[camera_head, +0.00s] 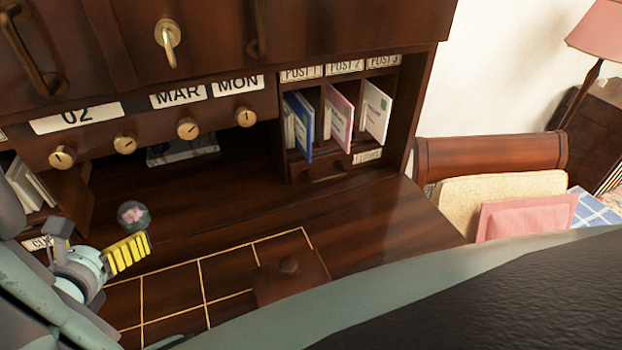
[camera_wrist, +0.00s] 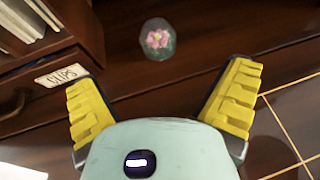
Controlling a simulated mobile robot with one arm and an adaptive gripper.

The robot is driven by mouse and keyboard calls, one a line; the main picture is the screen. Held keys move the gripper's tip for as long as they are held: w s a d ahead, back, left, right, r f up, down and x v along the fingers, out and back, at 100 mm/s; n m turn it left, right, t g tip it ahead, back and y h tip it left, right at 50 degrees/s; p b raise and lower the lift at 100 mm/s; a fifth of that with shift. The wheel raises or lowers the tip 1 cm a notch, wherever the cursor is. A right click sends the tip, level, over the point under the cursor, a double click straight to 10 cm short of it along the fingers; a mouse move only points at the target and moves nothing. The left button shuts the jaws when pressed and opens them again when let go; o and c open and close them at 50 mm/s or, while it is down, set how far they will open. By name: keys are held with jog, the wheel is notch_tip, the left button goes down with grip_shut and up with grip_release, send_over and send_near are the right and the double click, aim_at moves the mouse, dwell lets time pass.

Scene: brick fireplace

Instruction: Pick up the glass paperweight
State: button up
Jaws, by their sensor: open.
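The glass paperweight (camera_head: 134,216) is a small clear dome with a pink flower inside. It stands on the dark wooden desk top at the left in the head view. In the wrist view the paperweight (camera_wrist: 158,39) is ahead of my gripper (camera_wrist: 162,98), near the top and between the lines of the two yellow fingers. My gripper (camera_head: 112,256) is open and empty, with a gap between its fingers and the paperweight. In the head view one yellow finger shows clearly, just below the paperweight; the other is mostly hidden.
A drawer labelled CLIPS (camera_wrist: 62,76) and upright papers (camera_wrist: 25,25) are close on the left. Letter slots (camera_head: 340,120) with envelopes stand at the back right. A gold-lined grid (camera_head: 200,280) and a dark wooden block (camera_head: 289,278) are on the desk front. The desk middle is clear.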

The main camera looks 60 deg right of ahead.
aim_at(126, 219)
jog(key=shift+x, duration=1.8)
jog(key=shift+w+d+p, duration=0.3)
jog(key=shift+w+d, duration=0.1)
jog(key=shift+d, duration=0.1)
jog(key=shift+x, duration=0.95)
jog(key=x, duration=0.4)
jog(key=shift+w+a+f, duration=0.2)
jog(key=shift+w+f, duration=0.05)
jog(key=shift+w+d+f, duration=0.2)
jog(key=shift+d+f, duration=0.05)
jog(key=shift+d, duration=0.1)
jog(key=shift+a, duration=0.1)
jog(key=c, duration=1.4)
